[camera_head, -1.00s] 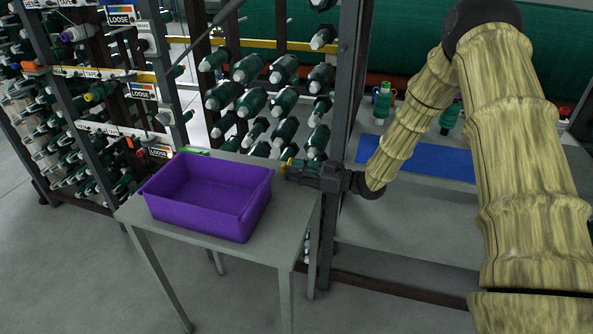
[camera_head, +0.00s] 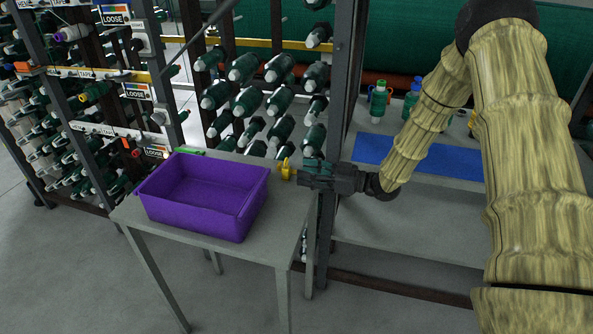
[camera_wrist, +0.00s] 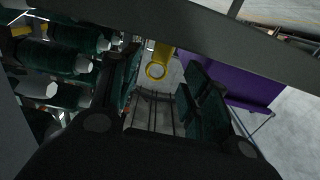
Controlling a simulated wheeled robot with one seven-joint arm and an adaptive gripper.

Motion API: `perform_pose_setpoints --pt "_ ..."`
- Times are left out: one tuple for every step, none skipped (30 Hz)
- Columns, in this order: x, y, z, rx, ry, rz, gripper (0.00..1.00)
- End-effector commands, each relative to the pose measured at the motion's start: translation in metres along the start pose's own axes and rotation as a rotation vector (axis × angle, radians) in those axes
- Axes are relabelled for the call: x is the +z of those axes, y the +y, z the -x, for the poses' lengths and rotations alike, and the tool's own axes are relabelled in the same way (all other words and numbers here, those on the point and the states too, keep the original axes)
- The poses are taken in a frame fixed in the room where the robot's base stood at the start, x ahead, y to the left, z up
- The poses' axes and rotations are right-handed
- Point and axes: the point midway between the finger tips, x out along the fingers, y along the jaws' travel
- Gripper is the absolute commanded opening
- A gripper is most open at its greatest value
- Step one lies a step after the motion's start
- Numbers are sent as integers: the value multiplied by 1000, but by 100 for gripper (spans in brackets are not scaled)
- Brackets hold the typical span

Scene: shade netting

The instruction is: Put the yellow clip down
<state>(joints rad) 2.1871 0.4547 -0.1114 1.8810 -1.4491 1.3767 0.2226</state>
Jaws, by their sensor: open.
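The yellow clip (camera_head: 286,170) stands on the grey table's back right part, to the right of the purple bin. In the wrist view its ring-shaped end (camera_wrist: 157,71) shows just beyond my fingertips. My gripper (camera_head: 300,172) is to the right of the clip, low and pointing left toward it. In the wrist view my gripper (camera_wrist: 163,84) has its two dark fingers apart, with nothing held between them. The clip appears clear of the fingers.
The empty purple bin (camera_head: 165,208) fills much of the grey table (camera_head: 255,245). A rack post (camera_head: 341,100) stands close behind my gripper. Racks of green rolls (camera_head: 245,102) stand behind the table. A blue mat (camera_head: 375,150) lies on the bench at right.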

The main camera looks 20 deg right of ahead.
Motion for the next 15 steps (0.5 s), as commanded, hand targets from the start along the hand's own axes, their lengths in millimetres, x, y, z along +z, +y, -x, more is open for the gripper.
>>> perform_pose_setpoints --pt "0 1 10 3 0 0 46" --pt "0 1 16 3 2 0 46" --pt "-1 1 23 2 2 1 46" --pt "0 1 28 2 1 1 46" --pt "0 1 33 2 1 1 46" --pt "0 0 40 3 1 0 46" --pt "0 0 44 2 1 0 46" --pt "0 0 48 2 1 0 46" --pt "0 0 53 2 1 0 46" --pt "0 0 57 2 2 0 46" --pt "0 0 60 2 1 0 46" --pt "0 0 63 2 1 0 46" --pt "0 0 65 2 1 0 46" --pt "0 0 67 2 1 0 46" --pt "0 0 69 1 1 0 46"
